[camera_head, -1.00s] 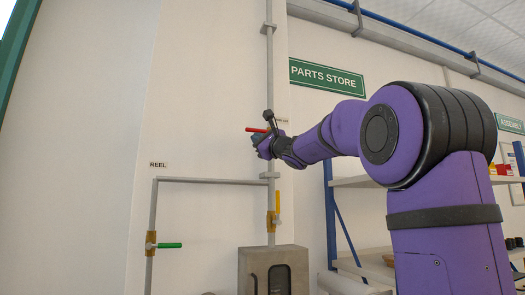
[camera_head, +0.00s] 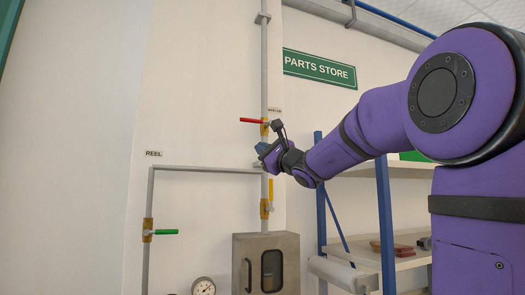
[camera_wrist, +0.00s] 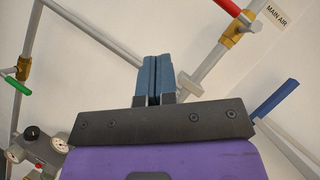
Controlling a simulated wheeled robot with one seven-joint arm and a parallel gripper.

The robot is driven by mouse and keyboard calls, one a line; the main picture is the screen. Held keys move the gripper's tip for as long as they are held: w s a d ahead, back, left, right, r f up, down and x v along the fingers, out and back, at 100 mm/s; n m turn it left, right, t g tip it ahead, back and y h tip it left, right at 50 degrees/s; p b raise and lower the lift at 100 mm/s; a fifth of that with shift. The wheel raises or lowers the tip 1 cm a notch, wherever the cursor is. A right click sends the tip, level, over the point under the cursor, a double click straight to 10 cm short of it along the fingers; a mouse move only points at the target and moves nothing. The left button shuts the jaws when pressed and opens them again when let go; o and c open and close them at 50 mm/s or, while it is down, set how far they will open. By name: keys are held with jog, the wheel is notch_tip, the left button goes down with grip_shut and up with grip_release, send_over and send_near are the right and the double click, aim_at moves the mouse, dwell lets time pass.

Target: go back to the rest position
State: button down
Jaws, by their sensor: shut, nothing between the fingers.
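My gripper (camera_head: 262,150) is at the end of my purple arm, near the vertical pipe and just below the red-handled valve. In the wrist view my gripper (camera_wrist: 154,62) shows its two blue fingers pressed together with nothing between them. The red valve handle (camera_head: 250,120) points left, across the pipe; it also shows at the top of the wrist view (camera_wrist: 222,5), apart from the fingers. A label reading MAIN AIR (camera_wrist: 277,15) is beside that valve.
A yellow handle (camera_head: 271,189) lies along the pipe below. A green handle (camera_head: 166,231) sticks out on the left pipe. A grey box (camera_head: 266,262) and a gauge (camera_head: 203,286) are below. Shelving with a blue post (camera_head: 385,220) stands right. The wall at left is bare.

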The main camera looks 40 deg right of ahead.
dwell(0.5)
jog(key=s+a+f+n+g+y, duration=0.2)
jog(key=s+a+f+n+g, duration=0.45)
jog(key=a+f, duration=0.3)
jog(key=s+a+f+n+g+y, duration=0.2)
jog(key=s+a+f+n+g, duration=0.35)
jog(key=a+f+n, duration=0.35)
jog(key=s+d+f+n+g+h, duration=0.1)
jog(key=s+f+n+g+h, duration=0.4)
jog(key=s+f, duration=1.1)
jog(key=f+n+h, duration=0.1)
jog(key=n+h, duration=0.1)
jog(key=n, duration=0.2)
jog(key=shift+d+f+h, duration=0.2)
jog(key=shift+f+h, duration=0.1)
jog(key=shift+f, duration=0.05)
